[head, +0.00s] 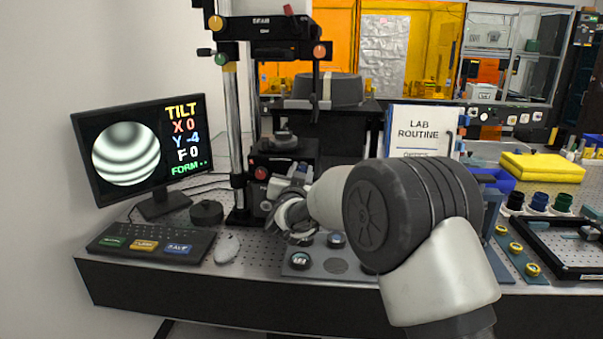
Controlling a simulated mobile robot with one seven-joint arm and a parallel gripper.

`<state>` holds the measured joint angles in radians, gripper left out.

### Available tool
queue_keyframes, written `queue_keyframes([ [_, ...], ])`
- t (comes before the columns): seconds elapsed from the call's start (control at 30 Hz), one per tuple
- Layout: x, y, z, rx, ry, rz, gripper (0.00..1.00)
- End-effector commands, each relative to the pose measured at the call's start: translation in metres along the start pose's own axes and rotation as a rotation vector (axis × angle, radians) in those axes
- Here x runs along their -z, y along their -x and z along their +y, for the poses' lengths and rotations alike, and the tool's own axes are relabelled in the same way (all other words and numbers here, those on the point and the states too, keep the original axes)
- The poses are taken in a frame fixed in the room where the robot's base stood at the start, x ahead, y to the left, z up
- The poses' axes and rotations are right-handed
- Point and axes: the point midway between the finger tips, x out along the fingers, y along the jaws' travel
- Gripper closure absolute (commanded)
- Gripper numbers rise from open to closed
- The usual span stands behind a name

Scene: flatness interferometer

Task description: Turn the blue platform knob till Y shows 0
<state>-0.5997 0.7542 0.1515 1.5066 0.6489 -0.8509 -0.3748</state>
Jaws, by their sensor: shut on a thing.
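The monitor (139,150) at the left reads TILT, X 0, Y -4, F 0, with curved grey fringes in a round field. The interferometer stand (238,130) rises behind my arm, with a dark platform block (285,150) low on it. A red knob (262,173) shows on the platform's left front. My gripper (292,180) is at the platform's front, to the right of the red knob, and is shut on what appears to be the blue platform knob. My fingers and wrist hide most of that knob.
A keyboard (150,243) and mouse (227,248) lie at the front left of the perforated bench. A grey plate with round pieces (300,261) lies below my wrist. A LAB ROUTINE sign (420,128), yellow case (543,167) and dark-framed tray (570,272) are to the right.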

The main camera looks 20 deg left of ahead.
Motion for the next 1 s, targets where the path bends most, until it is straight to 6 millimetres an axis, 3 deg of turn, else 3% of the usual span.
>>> queue_keyframes([
  [0.27,-0.0044,-0.0002,0.0017,0.000,-0.128,0.001,0.98],
  [1.0,-0.0033,0.0000,0.0020,0.000,-0.708,0.000,0.98],
])
